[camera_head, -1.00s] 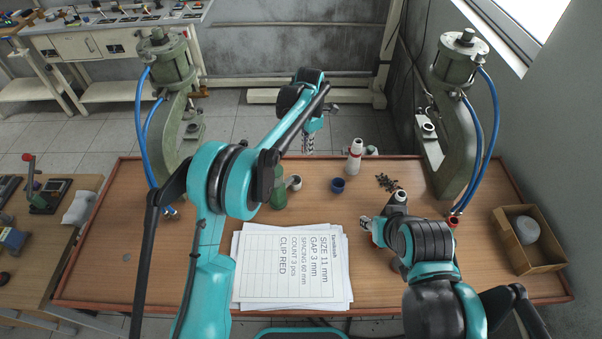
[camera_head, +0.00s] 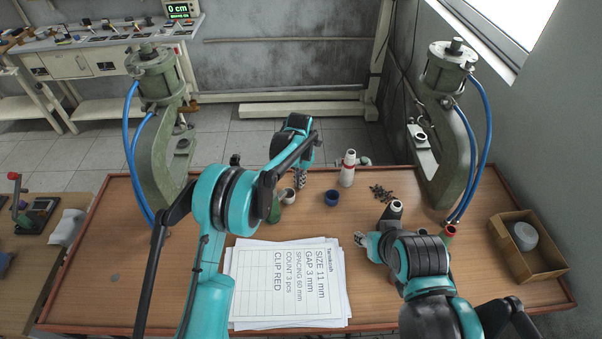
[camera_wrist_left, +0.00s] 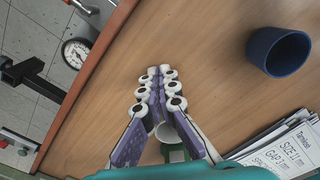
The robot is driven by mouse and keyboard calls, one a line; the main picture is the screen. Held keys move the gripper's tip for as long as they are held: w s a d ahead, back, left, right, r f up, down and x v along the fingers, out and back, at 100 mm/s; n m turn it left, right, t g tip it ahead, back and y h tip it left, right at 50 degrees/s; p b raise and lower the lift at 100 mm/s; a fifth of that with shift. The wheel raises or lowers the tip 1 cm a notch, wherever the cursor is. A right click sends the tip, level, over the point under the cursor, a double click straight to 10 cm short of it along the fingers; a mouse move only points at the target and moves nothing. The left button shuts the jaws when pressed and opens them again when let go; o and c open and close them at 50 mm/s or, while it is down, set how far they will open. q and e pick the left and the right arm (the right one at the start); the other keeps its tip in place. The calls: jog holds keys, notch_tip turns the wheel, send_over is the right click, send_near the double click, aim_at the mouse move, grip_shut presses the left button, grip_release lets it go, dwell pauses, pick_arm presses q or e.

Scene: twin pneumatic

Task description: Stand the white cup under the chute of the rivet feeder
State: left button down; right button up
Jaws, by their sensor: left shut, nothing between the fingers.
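A small white cup (camera_head: 288,196) stands on the table beside a green object (camera_head: 274,211). In the left wrist view a white rounded piece, apparently the cup (camera_wrist_left: 167,132), shows partly hidden behind the fingers. My left gripper (camera_head: 300,184) is shut and empty, just above and right of the cup in the head view; its fingertips (camera_wrist_left: 165,72) meet over bare wood in the wrist view. My right gripper (camera_head: 361,239) hangs beside the papers, too small to tell its opening. I cannot clearly make out the rivet feeder or its chute.
A blue cup (camera_head: 332,198), a white and red bottle (camera_head: 347,170) and dark rivets (camera_head: 381,192) stand or lie right of the left gripper. Papers (camera_head: 285,290) cover the front middle. Green presses flank the table at left (camera_head: 160,155) and right (camera_head: 455,150). A cardboard box (camera_head: 527,268) is at right.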

aim_at(289, 191)
pick_arm(q)
jog(key=shift+s+a+r, duration=0.1)
jog(key=shift+s+a, duration=0.35)
jog(key=shift+s, duration=0.2)
jog(key=shift+s+a+r, duration=0.1)
jog(key=shift+s+a, duration=0.35)
jog(key=shift+s, duration=0.15)
jog(key=shift+f, duration=0.1)
jog(key=shift+s+a, duration=0.1)
jog(key=shift+s+a+b, duration=0.45)
jog(key=shift+s+a, duration=0.35)
jog(key=shift+s, duration=0.25)
notch_tip(289, 191, up, 12)
